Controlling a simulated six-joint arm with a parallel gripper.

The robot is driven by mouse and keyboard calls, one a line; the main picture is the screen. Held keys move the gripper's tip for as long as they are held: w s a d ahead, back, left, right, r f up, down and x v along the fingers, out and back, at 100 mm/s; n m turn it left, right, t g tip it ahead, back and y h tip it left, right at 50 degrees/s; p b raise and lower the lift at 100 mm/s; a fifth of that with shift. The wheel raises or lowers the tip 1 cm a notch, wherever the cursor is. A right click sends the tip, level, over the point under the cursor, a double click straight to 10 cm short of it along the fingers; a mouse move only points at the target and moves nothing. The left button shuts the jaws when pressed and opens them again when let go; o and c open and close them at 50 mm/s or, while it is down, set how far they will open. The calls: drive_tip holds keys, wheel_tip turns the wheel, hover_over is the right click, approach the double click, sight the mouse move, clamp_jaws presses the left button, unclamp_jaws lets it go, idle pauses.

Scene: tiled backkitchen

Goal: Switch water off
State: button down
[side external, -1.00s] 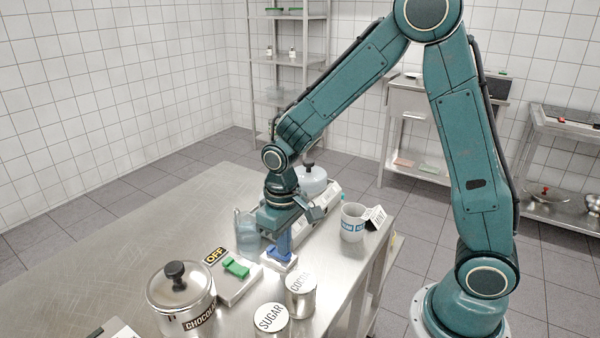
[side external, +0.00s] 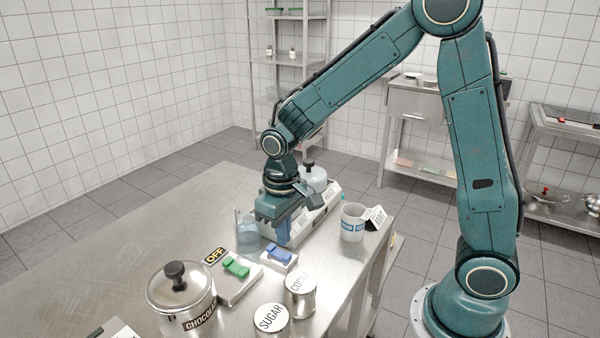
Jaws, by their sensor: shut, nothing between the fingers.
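A blue rocker switch (side external: 280,252) on a small white base sits on the steel table, to the right of a green switch (side external: 236,267). Any label on the blue switch cannot be read. My gripper (side external: 277,236) is shut and empty, pointing down just above and behind the blue switch. It partly covers the white machine behind it. Whether the fingertips touch anything is too small to tell.
A clear bluish jug (side external: 247,233) stands close left of my gripper. The white machine (side external: 318,215) stands behind it, with a mug (side external: 353,223) to the right. A chocolate pot (side external: 180,295), sugar tin (side external: 271,318) and another tin (side external: 300,295) stand in front. The table's left is clear.

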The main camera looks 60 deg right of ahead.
drive_tip(key=shift+r, duration=2)
drive_tip(key=s+d+r+t, duration=0.1)
drive_tip(key=s+r+t, duration=0.1)
drive_tip(key=s+r, duration=0.3)
drive_tip(key=s+d+r+t, duration=0.2)
drive_tip(key=s+r, duration=0.4)
drive_tip(key=s, duration=0.6)
drive_tip(key=shift+s+r+t, duration=0.3)
drive_tip(key=shift+s+t, duration=0.05)
drive_tip(key=shift+t, duration=0.45)
drive_tip(key=shift+d, duration=0.1)
